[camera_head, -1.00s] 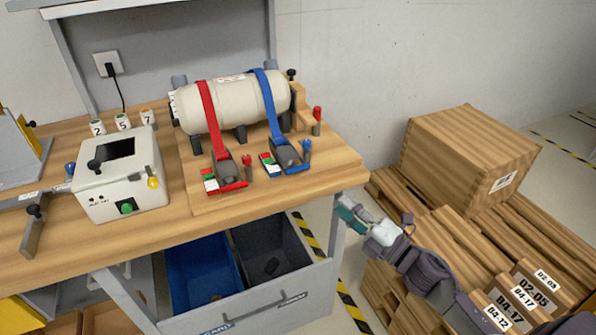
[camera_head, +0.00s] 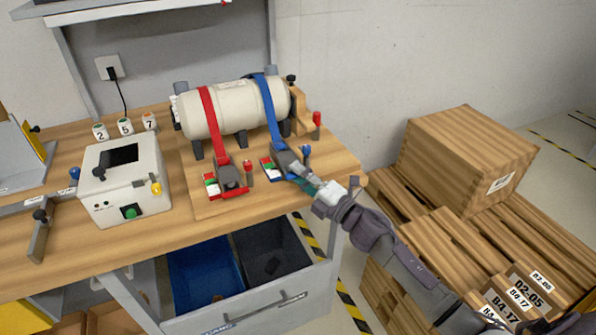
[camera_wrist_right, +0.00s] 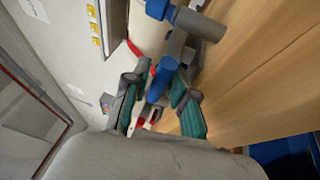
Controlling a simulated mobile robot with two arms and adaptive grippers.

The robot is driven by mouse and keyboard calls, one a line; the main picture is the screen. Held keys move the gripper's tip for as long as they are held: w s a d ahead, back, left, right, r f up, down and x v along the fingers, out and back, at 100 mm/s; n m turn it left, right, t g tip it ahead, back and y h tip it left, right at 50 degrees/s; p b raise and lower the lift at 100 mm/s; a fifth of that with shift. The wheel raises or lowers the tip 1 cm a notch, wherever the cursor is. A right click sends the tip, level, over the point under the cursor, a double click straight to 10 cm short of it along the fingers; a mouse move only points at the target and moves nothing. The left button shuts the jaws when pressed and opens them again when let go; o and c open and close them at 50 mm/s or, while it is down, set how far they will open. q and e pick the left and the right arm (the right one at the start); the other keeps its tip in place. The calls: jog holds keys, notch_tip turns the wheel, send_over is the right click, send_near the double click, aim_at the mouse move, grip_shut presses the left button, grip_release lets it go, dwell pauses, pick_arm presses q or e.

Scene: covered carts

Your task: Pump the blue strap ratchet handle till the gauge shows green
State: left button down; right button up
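The blue strap (camera_head: 272,107) runs over the cream tank (camera_head: 232,107) down to the blue ratchet (camera_head: 286,162) on the wooden board. Its small gauge (camera_head: 267,166) shows green, white and red patches; I cannot read a pointer. My right gripper (camera_head: 309,182) is at the front right of this ratchet. In the right wrist view its teal fingers (camera_wrist_right: 163,105) are apart, with the blue handle (camera_wrist_right: 158,86) in the gap between them. I cannot tell whether they touch it. The gripper hides part of the ratchet. My left gripper is out of view.
A red strap (camera_head: 213,125) with its red ratchet (camera_head: 229,181) sits just left of the blue one. A red-topped post (camera_head: 317,122) stands behind at right. A white control box (camera_head: 125,182) is farther left. Wooden crates (camera_head: 465,155) fill the right.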

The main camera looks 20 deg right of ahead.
jog(key=shift+w, duration=0.15)
jog(key=shift+c, duration=0.4)
grip_shut()
